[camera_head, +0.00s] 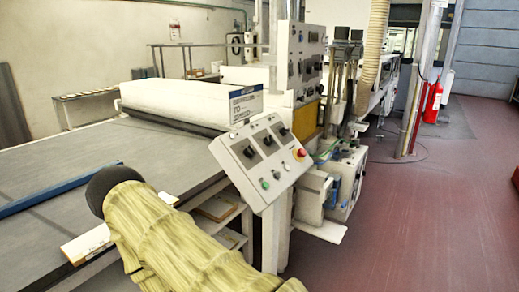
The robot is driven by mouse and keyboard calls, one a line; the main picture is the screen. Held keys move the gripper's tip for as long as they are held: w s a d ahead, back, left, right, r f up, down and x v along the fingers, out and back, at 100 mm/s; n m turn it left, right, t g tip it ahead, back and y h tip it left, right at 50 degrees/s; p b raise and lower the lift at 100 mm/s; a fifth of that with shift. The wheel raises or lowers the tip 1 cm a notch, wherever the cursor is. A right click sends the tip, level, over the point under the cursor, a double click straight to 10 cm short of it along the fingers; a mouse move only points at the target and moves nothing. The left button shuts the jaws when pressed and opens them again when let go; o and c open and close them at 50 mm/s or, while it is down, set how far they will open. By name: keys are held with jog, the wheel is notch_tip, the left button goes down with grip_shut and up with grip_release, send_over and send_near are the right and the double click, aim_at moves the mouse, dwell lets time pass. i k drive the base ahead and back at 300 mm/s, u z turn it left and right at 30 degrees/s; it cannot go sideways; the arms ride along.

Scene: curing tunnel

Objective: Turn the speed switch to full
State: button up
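A tilted white control panel (237,160) stands at the near right corner of the machine's bed. It bears a row of three black rotary switches: a left one (249,151), a middle one (267,140) and a right one (284,130). Their labels are too small to read, so I cannot tell which is the speed switch or where each points. Green and other small buttons and a red mushroom button (301,153) sit lower on the panel. I see no gripper fingers.
The wide grey bed (60,165) with a blue bar (55,190) lies to the left. A taller cabinet (300,60) with more knobs stands behind the panel. Grey-white boxes (345,180) stand low to its right. The reddish floor (430,220) at right is clear.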

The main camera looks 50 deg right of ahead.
aim_at(249, 151)
jog(key=z, duration=1.8)
